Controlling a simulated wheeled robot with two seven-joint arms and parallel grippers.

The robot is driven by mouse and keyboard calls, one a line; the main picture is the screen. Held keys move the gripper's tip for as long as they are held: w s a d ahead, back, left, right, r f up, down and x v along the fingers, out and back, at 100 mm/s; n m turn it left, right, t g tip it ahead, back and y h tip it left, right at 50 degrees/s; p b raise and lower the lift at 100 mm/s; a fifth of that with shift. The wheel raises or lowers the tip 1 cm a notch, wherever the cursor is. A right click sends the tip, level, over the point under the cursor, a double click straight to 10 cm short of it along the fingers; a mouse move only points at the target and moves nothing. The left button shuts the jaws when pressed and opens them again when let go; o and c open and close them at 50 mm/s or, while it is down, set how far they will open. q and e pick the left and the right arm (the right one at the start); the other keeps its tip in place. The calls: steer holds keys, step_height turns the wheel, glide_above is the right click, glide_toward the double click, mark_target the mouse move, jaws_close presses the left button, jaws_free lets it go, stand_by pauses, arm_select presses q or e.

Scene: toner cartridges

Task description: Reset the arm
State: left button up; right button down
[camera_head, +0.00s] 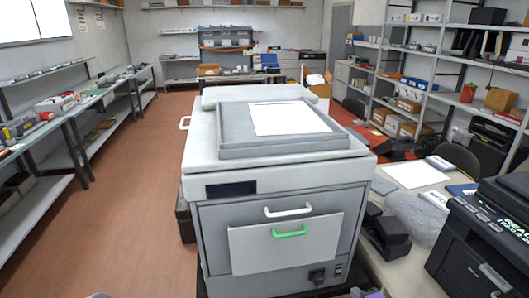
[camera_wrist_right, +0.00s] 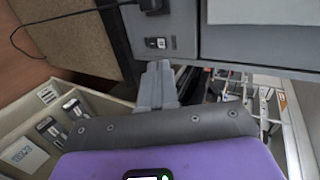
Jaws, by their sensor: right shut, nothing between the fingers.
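My right gripper (camera_wrist_right: 158,68) shows in the right wrist view with its two grey fingers together and nothing between them. It points at the lower part of the grey printer (camera_wrist_right: 240,45), near a power switch and a plugged black cable. In the head view only a small part of the right gripper (camera_head: 356,292) shows at the bottom edge, in front of the printer's lower right corner. The large printer (camera_head: 215,215) stands in the middle, with a white handle and a green handle on its front.
A table with a black printer (camera_head: 480,240) and a black device (camera_head: 385,235) stands close on the right. An open box with cartridges (camera_wrist_right: 60,125) lies left of my gripper in the wrist view. The floor (camera_head: 125,220) left of the large printer is clear.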

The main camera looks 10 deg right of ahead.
steer(key=s+a+f+n+g+y, duration=0.2)
steer(key=s+a+f+n+g, duration=0.15)
steer(key=a+f, duration=0.45)
steer(key=s+a+f+n+g+y, duration=0.1)
steer(key=s+a+f+n+g, duration=0.25)
steer(key=a+f, duration=0.45)
steer(key=s+a+f+n+g, duration=0.2)
steer(key=s+a+n, duration=0.1)
steer(key=s, duration=0.3)
steer(key=s+a+f+n+g, duration=0.2)
steer(key=s+a+f+n, duration=0.1)
steer(key=s, duration=0.4)
steer(key=shift+s+a+f+n+g, duration=0.2)
steer(key=shift+a+f+n+g, duration=0.25)
steer(key=shift+a, duration=0.55)
steer(key=shift+r, duration=0.1)
